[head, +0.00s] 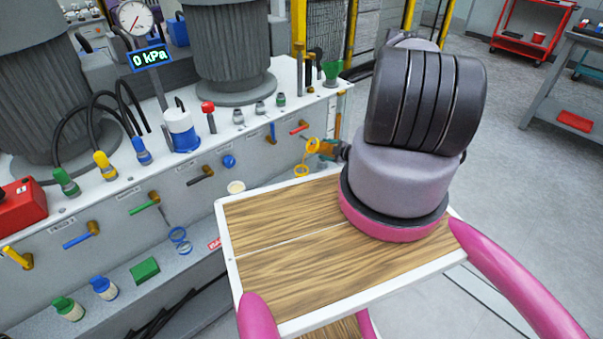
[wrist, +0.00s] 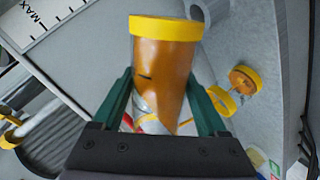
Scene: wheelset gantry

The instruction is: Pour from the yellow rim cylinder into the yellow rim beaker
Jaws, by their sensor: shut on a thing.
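The yellow rim cylinder (wrist: 165,65) is clear with amber liquid. My gripper (wrist: 163,108) is shut on it, a green finger on each side. The liquid lies against the rim end; the end nearer my gripper looks clear. In the head view the cylinder (head: 325,147) is tilted well over, its rim to the left. The yellow rim beaker (head: 303,171) shows just below that rim. In the wrist view the beaker (wrist: 222,102) appears right of the cylinder, with amber colour near a second yellow ring. I cannot tell if liquid is passing. My arm hides most of my gripper in the head view.
A grey bench (head: 110,205) carries valve handles, hoses and a gauge (head: 135,17). A blue-rimmed beaker (head: 180,238) and small bottles (head: 103,288) stand on the lower ledge. A red box (head: 20,207) sits at left.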

